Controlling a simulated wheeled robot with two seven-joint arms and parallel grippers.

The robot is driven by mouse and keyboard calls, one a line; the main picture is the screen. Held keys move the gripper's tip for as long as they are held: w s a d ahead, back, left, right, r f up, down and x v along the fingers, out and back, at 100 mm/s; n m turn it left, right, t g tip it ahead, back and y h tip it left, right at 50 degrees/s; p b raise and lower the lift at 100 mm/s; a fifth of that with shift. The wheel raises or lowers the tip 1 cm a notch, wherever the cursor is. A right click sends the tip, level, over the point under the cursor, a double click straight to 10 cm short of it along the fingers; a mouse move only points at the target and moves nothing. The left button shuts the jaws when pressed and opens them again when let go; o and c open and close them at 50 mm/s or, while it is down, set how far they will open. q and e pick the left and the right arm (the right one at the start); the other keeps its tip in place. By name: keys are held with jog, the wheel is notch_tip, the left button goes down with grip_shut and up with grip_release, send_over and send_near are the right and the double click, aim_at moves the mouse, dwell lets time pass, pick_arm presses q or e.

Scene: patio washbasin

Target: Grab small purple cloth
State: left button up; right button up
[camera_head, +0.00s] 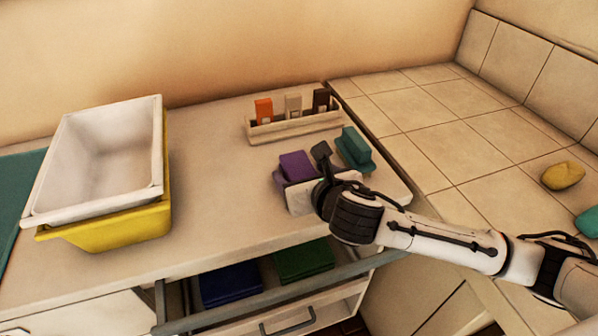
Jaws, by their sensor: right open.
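The small purple cloth (297,166) sits on the countertop near its right end, a compact folded block, its near side partly hidden behind my right gripper. My right gripper (302,172) is open and close beside the cloth, reaching in from the right. Whether its fingers touch the cloth cannot be told. My left gripper is not in view.
A teal block (354,148) stands just right of the gripper. A tray (295,128) with orange, beige and dark items is behind. White (60,213) and yellow (110,232) basins stand left. Below, an open drawer (258,299) holds blue and green cloths. The counter between is clear.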

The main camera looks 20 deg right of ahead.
jog(key=c, duration=1.1)
jog(key=shift+r, duration=0.1)
jog(key=shift+c, duration=0.2)
